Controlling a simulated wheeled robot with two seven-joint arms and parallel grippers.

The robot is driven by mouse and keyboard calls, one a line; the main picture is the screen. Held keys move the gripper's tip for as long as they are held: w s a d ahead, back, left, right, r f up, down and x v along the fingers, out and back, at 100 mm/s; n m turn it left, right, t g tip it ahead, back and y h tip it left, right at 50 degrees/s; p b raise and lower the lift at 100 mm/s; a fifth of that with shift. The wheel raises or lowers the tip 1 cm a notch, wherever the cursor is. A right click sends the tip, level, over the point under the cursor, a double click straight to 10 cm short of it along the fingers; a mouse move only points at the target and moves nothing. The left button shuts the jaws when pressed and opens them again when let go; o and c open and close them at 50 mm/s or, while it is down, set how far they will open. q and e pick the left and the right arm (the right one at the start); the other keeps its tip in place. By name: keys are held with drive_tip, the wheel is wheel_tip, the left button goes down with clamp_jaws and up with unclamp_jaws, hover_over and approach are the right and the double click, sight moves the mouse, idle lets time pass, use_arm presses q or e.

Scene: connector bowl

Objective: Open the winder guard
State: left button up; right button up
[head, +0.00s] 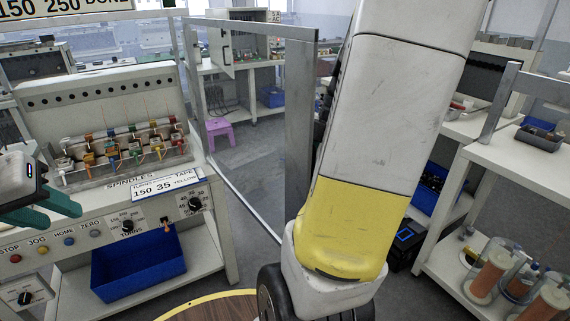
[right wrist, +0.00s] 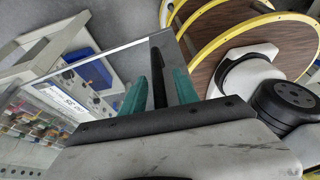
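The winder guard (head: 250,29) is a clear panel in a grey metal frame. In the head view it stands swung out from the front of the winder (head: 100,90), with a wide grey upright at its outer edge (head: 299,125). The right gripper is hidden behind my arm in the head view. My left gripper (head: 45,208) is at the left edge, its green fingers apart and empty, in front of the winder.
The winder's spindles (head: 125,145) and control panel (head: 110,235) are uncovered. A blue bin (head: 138,270) sits on the shelf below. A purple stool (head: 219,135) stands beyond the guard. A shelf with copper spools (head: 490,275) is at the right. Grey floor lies between.

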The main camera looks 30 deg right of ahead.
drive_tip(key=v, duration=0.7)
drive_tip(key=shift+d+r, duration=0.2)
drive_tip(key=shift+r, duration=0.15)
idle(0.5)
